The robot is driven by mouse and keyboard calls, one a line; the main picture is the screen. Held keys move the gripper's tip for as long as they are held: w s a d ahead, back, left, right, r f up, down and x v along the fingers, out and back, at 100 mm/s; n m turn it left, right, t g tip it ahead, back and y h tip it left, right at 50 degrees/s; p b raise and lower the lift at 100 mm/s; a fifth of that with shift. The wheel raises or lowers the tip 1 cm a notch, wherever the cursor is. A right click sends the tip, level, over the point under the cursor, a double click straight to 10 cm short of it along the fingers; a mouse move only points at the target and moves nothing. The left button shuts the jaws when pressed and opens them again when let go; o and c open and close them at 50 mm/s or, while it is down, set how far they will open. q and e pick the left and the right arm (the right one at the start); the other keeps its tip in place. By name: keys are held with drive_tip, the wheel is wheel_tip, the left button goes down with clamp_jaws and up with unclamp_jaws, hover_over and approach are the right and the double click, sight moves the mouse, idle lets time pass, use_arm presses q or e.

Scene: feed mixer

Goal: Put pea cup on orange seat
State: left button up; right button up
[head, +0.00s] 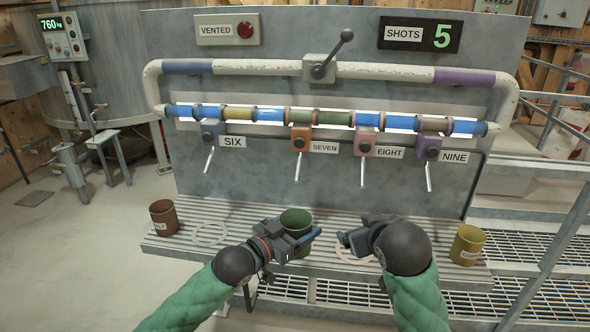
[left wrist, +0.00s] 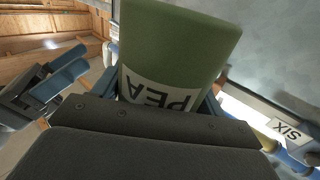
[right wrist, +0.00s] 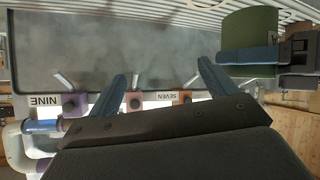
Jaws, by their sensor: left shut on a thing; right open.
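The green pea cup (head: 297,222) is upright in my left gripper (head: 303,243), above the ribbed shelf, in the middle. In the left wrist view the pea cup (left wrist: 180,45) shows its PEA label between the fingers. My right gripper (head: 343,240) is open and empty, just right of the cup. The right wrist view shows the cup (right wrist: 250,30) at its right edge, outside my right fingers (right wrist: 163,75). An orange block (head: 300,138) with a spout hangs above, labelled SEVEN. No orange seat shows clearly on the shelf; my left gripper and the cup cover part of it.
The ribbed shelf (head: 188,254) carries a pale ring (head: 210,234) on the left and a pinkish ring (head: 352,258) partly under my right gripper. A brown cup (head: 163,217) stands at the left end, a yellow cup (head: 467,244) at the right. Spouts hang above.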

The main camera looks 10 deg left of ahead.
drive_tip(key=w+a+r+n+y, duration=0.1)
drive_tip(key=a+r+n, duration=0.4)
drive_tip(key=r, duration=0.5)
drive_tip(key=w+a+r+n+t+y, duration=0.1)
drive_tip(key=w+a+r+n, duration=0.1)
drive_tip(key=a+r, duration=0.65)
drive_tip(key=w+a+r+n+y, duration=0.1)
drive_tip(key=a+r+n, duration=0.35)
drive_tip(key=r, duration=0.65)
drive_tip(key=n+g+h, duration=0.6)
drive_tip(key=n+g, duration=0.6)
drive_tip(key=n, duration=0.4)
hover_over(295, 219)
wheel_tip(295, 219, down, 17)
drive_tip(key=shift+f+n, duration=0.55)
drive_tip(key=shift+f, duration=2.4)
drive_tip(key=shift+f+n, duration=0.5)
drive_tip(key=shift+f, duration=2.45)
